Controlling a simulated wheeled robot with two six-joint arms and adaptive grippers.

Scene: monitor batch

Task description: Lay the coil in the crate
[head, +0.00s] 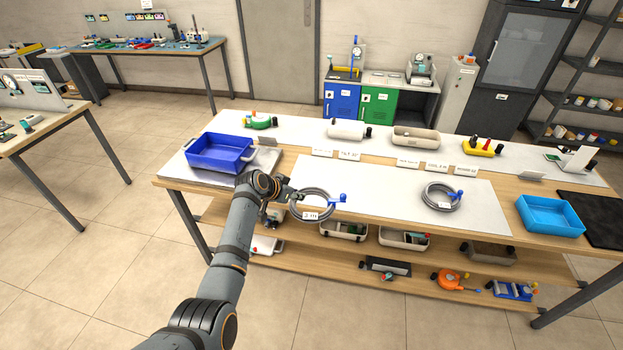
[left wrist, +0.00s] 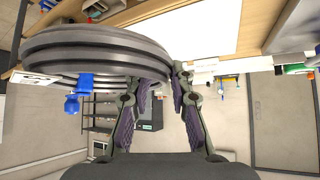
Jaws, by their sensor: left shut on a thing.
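My left gripper (head: 287,195) is shut on the rim of a grey coil (head: 329,208) with a white tag and a blue end fitting. In the head view this coil shows over the front edge of the table, by the white mat. The same coil (left wrist: 95,48) fills the upper left of the left wrist view, with its edge at my left fingertips (left wrist: 163,82). A second grey coil (head: 428,198) lies on the mat to the right. A dark blue crate (head: 215,165) stands at the table's left end; a light blue crate (head: 550,229) stands at the right. My right gripper is out of view.
The white mat (head: 380,190) is bare between the two coils. Small cards (head: 408,161) and several items, including a beige tray (head: 416,137), line the back of the table. A black mat (head: 597,215) lies at the far right. Bins and tools fill the lower shelf (head: 340,255).

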